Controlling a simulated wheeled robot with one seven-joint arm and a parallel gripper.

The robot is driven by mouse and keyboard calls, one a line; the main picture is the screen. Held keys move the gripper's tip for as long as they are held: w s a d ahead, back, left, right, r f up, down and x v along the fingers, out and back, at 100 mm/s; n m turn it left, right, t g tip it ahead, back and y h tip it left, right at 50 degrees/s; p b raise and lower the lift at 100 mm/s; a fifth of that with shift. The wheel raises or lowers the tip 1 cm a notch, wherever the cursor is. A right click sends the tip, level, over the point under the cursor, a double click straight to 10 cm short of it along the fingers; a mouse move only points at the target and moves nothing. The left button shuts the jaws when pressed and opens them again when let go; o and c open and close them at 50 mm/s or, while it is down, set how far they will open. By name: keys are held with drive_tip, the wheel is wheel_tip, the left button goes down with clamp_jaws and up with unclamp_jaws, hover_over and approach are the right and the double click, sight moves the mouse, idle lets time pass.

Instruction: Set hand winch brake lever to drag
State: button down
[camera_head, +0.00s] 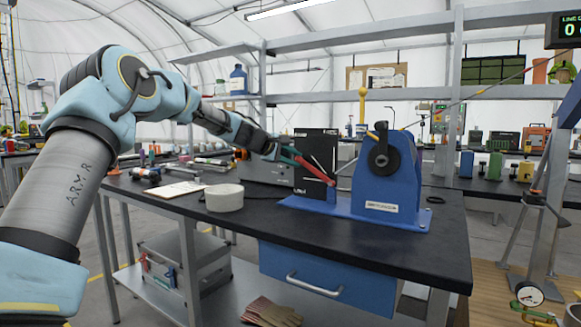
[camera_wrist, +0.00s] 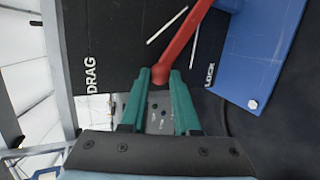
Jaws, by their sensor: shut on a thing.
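The hand winch (camera_head: 384,183) is blue with a black drum and stands on a blue base at the right of the bench. Its black plate (camera_head: 325,146) carries the red brake lever (camera_head: 312,168). In the wrist view, the lever (camera_wrist: 183,40) slants down to a rounded red end between the green fingertips of my gripper (camera_wrist: 160,76). The fingers are shut on this end. The plate shows "DRAG" (camera_wrist: 91,73) at left and "LOCK" (camera_wrist: 211,76) at right. The lever lies between two white marks, its end between the two words.
The dark workbench (camera_head: 350,237) has a blue drawer (camera_head: 320,274) below. A white round roll (camera_head: 224,198) and a paper (camera_head: 176,189) lie left of the winch. A taut line runs from the winch up to the right. A grey box stands behind my gripper.

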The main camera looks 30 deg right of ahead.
drive_tip(key=shift+s+d+r+m+t+y+p, duration=0.2)
drive_tip(key=shift+s+d+r+m+t, duration=0.1)
drive_tip(key=shift+s+r+m, duration=0.3)
drive_tip(key=shift+s+d+r+m+t+y+p, duration=0.25)
drive_tip(key=shift+s+r+m, duration=0.15)
drive_tip(key=shift+r, duration=0.4)
drive_tip(key=c, duration=0.6)
unclamp_jaws()
drive_tip(key=shift+c, duration=0.2)
drive_tip(key=b+v, duration=0.3)
drive_tip(key=v, duration=0.7)
drive_tip(key=shift+s+a+r, duration=0.15)
drive_tip(key=shift+s+a, duration=0.05)
drive_tip(key=shift+a, duration=0.1)
